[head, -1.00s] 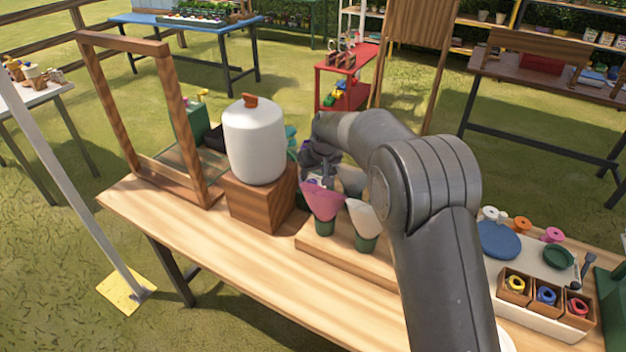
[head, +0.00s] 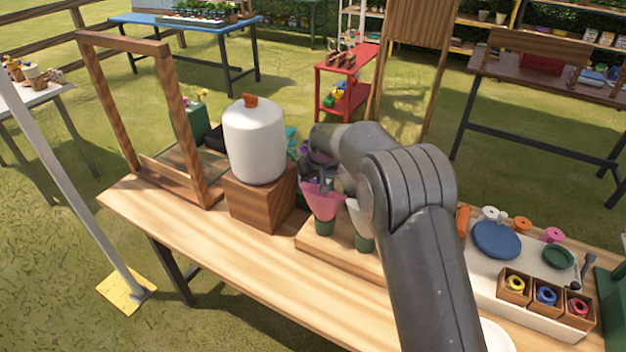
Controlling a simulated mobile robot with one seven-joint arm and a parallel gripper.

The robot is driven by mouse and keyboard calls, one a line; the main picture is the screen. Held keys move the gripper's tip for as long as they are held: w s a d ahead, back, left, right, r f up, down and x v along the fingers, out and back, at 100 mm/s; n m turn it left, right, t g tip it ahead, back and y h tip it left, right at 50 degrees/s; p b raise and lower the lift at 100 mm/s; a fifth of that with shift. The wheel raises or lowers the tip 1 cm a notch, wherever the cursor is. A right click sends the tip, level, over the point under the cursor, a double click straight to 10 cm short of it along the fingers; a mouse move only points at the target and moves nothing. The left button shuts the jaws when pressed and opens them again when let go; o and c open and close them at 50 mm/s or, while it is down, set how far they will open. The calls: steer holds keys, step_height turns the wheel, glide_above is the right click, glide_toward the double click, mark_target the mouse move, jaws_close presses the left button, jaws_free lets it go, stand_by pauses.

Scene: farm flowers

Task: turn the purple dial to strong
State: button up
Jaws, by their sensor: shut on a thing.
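My gripper (head: 318,172) is to the right of the white tank with the orange cap, just behind and above the pink cone (head: 322,198). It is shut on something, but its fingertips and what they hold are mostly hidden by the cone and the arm. A small purple bit (head: 304,147) shows just left of the gripper; I cannot tell whether it is the purple dial. No dial marking for strong can be read.
The white tank (head: 254,145) stands on a wooden block (head: 258,200), left of the cones. A white cone (head: 361,228) stands beside the pink one on a wooden board (head: 330,252). A wooden frame (head: 90,95) is at the left. A tray (head: 490,285) with spools is at the right.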

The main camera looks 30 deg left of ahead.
steer(key=c, duration=0.4)
steer(key=shift+o, duration=0.2)
steer(key=shift+m, duration=0.7)
steer(key=o, duration=1)
steer(key=shift+r, duration=0.1)
steer(key=v, duration=1)
steer(key=shift+s+a+r, duration=0.1)
steer(key=shift+s+r, duration=0.15)
steer(key=shift+r, duration=0.05)
